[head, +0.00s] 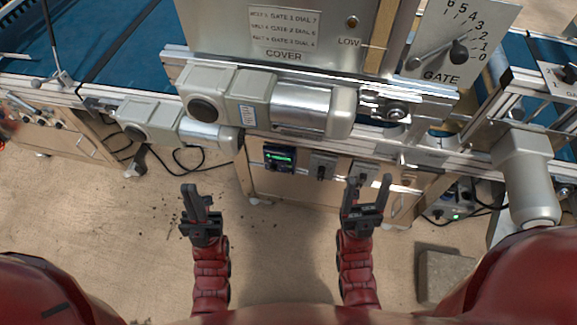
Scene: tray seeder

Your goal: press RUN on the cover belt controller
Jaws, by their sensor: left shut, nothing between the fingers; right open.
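A small dark controller (279,158) with a lit green display is on the wooden front panel below the hopper marked COVER (286,55). Its button labels are too small to read, so I cannot tell which one is RUN. My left gripper (191,192) is shut and empty, over the floor to the left of and below the controller, clear of it. My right gripper (368,184) is open and empty, to the right of and below the controller, in front of the panel.
Two grey switch boxes (322,167) (366,172) sit right of the controller. A motor (266,101) overhangs the panel. Another box with a green light (447,213) is at lower right. A grey block (446,274) lies on the floor. The floor between my grippers is clear.

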